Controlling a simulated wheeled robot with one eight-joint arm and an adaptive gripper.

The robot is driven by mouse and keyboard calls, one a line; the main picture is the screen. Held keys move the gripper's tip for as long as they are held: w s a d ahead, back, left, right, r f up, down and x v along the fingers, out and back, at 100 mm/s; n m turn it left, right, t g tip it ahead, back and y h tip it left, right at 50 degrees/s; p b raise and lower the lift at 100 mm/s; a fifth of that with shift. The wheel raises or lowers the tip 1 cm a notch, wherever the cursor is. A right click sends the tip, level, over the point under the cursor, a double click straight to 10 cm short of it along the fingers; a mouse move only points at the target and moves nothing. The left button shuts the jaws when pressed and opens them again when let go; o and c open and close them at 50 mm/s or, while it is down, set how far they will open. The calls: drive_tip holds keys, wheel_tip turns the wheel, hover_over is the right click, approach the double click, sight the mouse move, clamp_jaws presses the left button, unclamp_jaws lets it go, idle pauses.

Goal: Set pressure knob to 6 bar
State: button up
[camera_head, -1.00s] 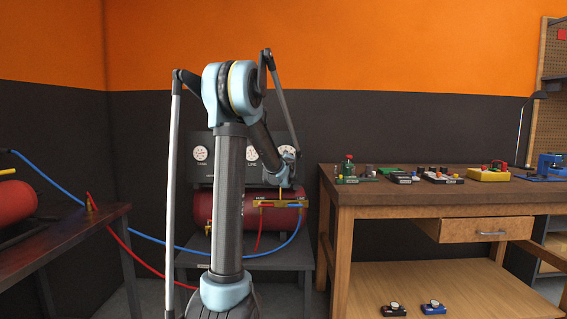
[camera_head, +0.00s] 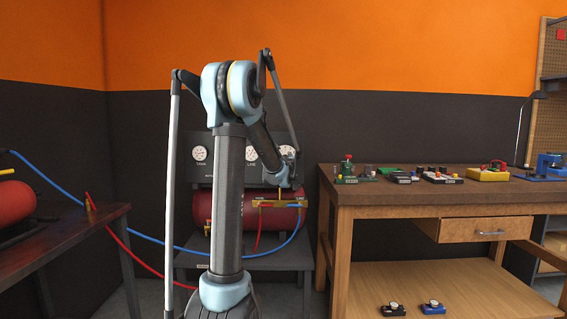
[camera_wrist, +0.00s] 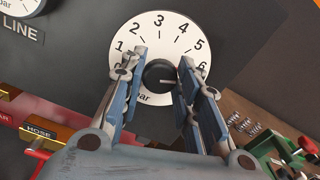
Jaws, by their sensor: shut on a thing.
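The pressure knob (camera_wrist: 159,74) is a dark round knob at the middle of a white dial (camera_wrist: 158,30) numbered 1 to 6 and marked bar. My gripper (camera_wrist: 163,60) is shut on the knob, one finger on each side. A pale pointer line on the knob points right, towards the 6 side of the dial. The right finger hides part of that side, so the exact reading cannot be told. In the head view, the dial (camera_head: 288,151) is partly behind my wrist, and the knob is hidden.
The dark gauge panel (camera_head: 226,177) carries gauges labelled TANK (camera_head: 200,153) and LINE (camera_head: 252,154). A red tank (camera_head: 203,206) and brass hose fittings (camera_head: 278,203) sit below it. A wooden bench (camera_head: 400,212) with several small devices stands right.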

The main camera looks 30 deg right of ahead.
drive_tip(key=shift+w+a, duration=0.1)
idle(0.5)
drive_tip(key=o, duration=1.1)
drive_tip(key=shift+m, duration=0.3)
drive_tip(key=v, duration=1.2)
